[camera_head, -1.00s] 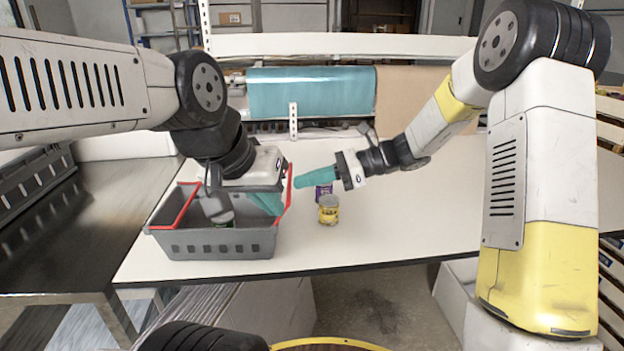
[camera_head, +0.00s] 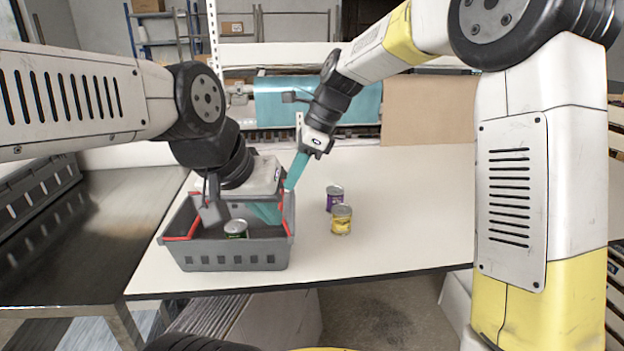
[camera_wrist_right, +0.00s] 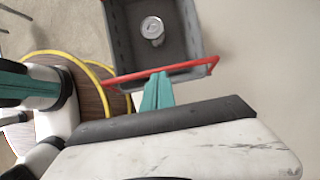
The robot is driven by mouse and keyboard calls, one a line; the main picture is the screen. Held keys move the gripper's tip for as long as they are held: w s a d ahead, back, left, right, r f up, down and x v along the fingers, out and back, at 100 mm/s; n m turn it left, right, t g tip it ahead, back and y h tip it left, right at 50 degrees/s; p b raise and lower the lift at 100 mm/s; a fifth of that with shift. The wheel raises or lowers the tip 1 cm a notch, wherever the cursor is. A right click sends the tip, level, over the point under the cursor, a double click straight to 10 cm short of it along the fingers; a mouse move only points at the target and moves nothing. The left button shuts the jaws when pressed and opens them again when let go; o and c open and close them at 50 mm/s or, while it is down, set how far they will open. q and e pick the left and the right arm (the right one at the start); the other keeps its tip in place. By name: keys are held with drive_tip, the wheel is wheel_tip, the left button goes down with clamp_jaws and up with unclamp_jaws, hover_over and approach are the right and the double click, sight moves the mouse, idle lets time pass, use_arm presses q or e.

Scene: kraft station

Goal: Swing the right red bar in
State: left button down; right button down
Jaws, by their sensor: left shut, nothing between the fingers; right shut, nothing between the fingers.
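The grey basket (camera_head: 225,258) stands on the white table at left. Its right red bar (camera_head: 283,202) shows only in part, low at the right end, partly behind my grippers. In the right wrist view this bar (camera_wrist_right: 190,66) crosses the near end of the basket (camera_wrist_right: 118,40). The left red bar (camera_head: 180,238) lies low at the left end. My right gripper (camera_head: 290,186) is shut and points down at the right bar. Its teal fingertips (camera_wrist_right: 160,76) meet the bar's line; contact is unclear. My left gripper (camera_head: 268,218) is shut, over the basket's right part.
A can (camera_head: 236,229) is inside the basket. A purple can (camera_head: 334,198) and a yellow can (camera_head: 342,220) stand on the table right of it. The table (camera_head: 410,220) is clear farther right. A teal roll (camera_head: 270,100) is behind.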

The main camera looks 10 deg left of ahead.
drive_tip(key=a+h, duration=0.2)
drive_tip(key=h, duration=0.2)
drive_tip(key=shift+s+a+f+t, duration=0.15)
drive_tip(key=shift+s+a+t, duration=0.15)
drive_tip(key=shift+a+t, duration=0.1)
drive_tip(key=shift+r, duration=0.8)
drive_tip(key=shift+r, duration=0.1)
